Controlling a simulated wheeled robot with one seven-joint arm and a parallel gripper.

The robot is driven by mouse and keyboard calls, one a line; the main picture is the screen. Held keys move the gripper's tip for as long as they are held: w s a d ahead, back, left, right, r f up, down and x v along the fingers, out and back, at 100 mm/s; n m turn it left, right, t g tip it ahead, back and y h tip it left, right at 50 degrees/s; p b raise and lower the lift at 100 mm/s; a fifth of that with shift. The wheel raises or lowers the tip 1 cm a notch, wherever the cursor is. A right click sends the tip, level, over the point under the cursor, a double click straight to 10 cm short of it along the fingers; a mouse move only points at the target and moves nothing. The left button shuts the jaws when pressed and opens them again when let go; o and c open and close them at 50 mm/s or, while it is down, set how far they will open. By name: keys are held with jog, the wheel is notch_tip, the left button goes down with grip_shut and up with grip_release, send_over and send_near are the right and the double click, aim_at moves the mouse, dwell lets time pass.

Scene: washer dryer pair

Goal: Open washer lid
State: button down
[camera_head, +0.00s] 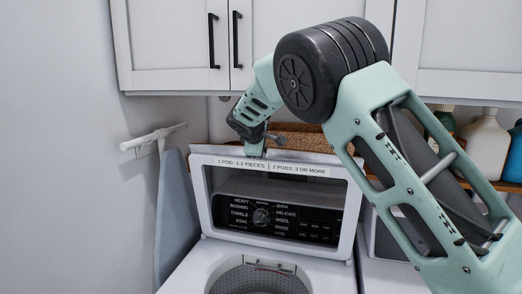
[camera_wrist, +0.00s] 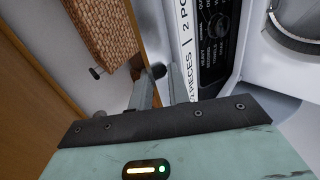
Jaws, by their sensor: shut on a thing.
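The washer lid (camera_head: 203,196) is a white frame with a clear window and a printed label strip along its top edge. It stands raised and nearly upright in front of the control panel (camera_head: 262,218), which shows through the window. The round tub opening (camera_head: 258,277) is uncovered below it. My gripper (camera_head: 254,151) is at the lid's top edge, left of centre, shut on that edge. In the wrist view my gripper (camera_wrist: 158,86) has its fingers against the lid (camera_wrist: 186,50) beside the label. The exact contact at the fingertips is partly hidden.
A woven basket (camera_head: 305,138) sits on the wooden shelf behind the lid. Bottles (camera_head: 486,140) stand on the shelf at right. White cabinets (camera_head: 170,45) hang above. An ironing board (camera_head: 172,215) hangs on the left wall. A second white machine (camera_head: 385,270) stands right of the washer.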

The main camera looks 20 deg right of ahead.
jog(key=c, duration=1.5)
grip_release()
jog(key=shift+s+a, duration=0.1)
jog(key=b+v, duration=0.6)
jog(key=v, duration=1.1)
jog(key=shift+b, duration=0.4)
jog(key=shift+s, duration=0.1)
